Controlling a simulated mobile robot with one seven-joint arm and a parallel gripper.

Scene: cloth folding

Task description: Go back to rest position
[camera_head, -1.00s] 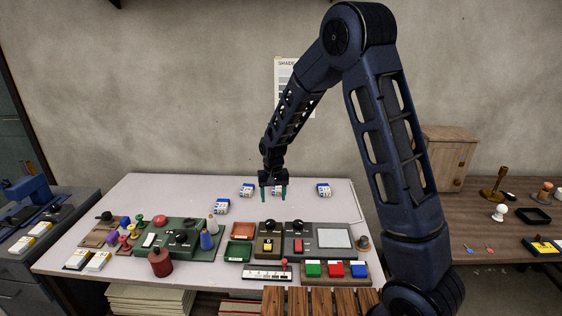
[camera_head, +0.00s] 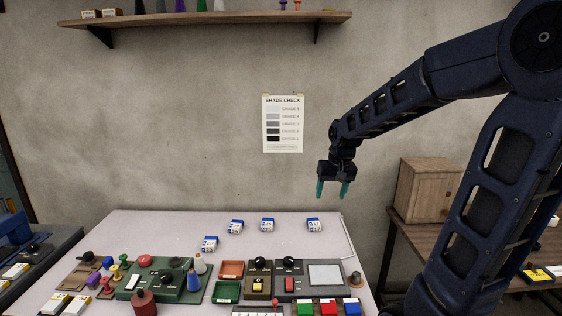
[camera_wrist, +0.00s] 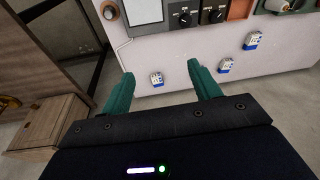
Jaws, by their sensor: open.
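My gripper (camera_head: 332,189) hangs in the air above the back right part of the white table (camera_head: 160,226), in front of the wall. Its two green fingers are apart with nothing between them, and they also show in the wrist view (camera_wrist: 160,85). Several small blue and white boxes stand on the table below it. One box (camera_head: 314,225) is near the back right corner, another (camera_head: 267,225) is left of it, and others (camera_head: 235,227) (camera_head: 210,244) are farther left. The wrist view shows boxes (camera_wrist: 156,79) (camera_wrist: 225,66) beyond the fingers.
Control panels (camera_head: 300,275), trays (camera_head: 231,269) and knobs fill the table's front. A wooden cabinet (camera_head: 428,190) stands on the right-hand table. A shade check poster (camera_head: 283,124) hangs on the wall under a shelf (camera_head: 205,21). The air around my gripper is free.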

